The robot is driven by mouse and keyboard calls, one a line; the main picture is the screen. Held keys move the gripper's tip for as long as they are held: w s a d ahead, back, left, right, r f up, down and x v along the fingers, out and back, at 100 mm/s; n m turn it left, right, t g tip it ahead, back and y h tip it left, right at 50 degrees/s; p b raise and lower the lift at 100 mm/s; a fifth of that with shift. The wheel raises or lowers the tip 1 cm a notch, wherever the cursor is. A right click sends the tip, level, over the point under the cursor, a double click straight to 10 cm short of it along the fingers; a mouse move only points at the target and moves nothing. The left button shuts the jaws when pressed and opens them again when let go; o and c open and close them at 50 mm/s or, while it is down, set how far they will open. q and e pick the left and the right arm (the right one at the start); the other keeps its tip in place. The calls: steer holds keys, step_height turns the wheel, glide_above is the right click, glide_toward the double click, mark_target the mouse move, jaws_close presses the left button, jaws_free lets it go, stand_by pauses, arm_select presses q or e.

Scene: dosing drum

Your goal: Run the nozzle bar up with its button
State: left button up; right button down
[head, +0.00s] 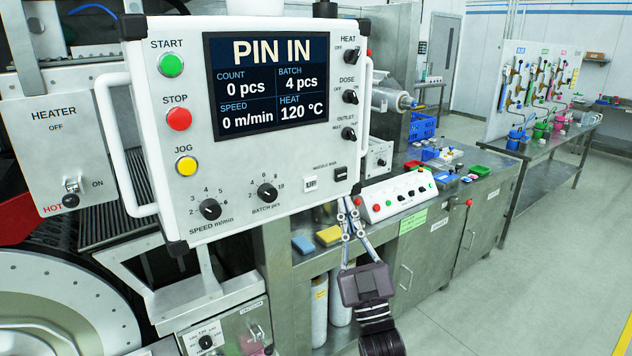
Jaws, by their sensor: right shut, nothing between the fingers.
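The white control panel (280,140) fills the upper left middle of the head view. Near its lower right, under a small "NOZZLE BAR" label, sit a pale button (311,184) that seems to read "UP" and a dark button (341,173). The screen (265,85) shows "PIN IN", 0 pcs, 0 m/min and 120 °C. My right gripper (347,203) is shut and empty, its fingertips just below the panel's lower right corner, right of and below the pale button. Whether the tips touch the panel cannot be told. The nozzle bar cannot be made out. My left gripper is not in view.
The panel carries start (171,65), stop (178,118) and jog (186,166) buttons, several knobs and side handles. Behind my right gripper is a steel bench with a small button box (398,196) and sponges (328,236). The floor at right is clear.

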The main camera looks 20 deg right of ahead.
mark_target(310, 183)
steer(key=shift+w+a+b, duration=0.5)
steer(key=shift+w+b, duration=0.3)
steer(key=shift+w, duration=0.6)
steer(key=shift+w+a+b, duration=0.55)
steer(key=shift+w+b, duration=0.2)
steer(key=shift+w, duration=0.6)
steer(key=shift+w+a+b, duration=0.5)
steer(key=shift+w+b, duration=0.3)
steer(key=shift+w, duration=0.6)
steer(key=shift+w+a+b, duration=0.15)
steer(key=shift+w+b, duration=0.2)
steer(key=shift+w, duration=0.05)
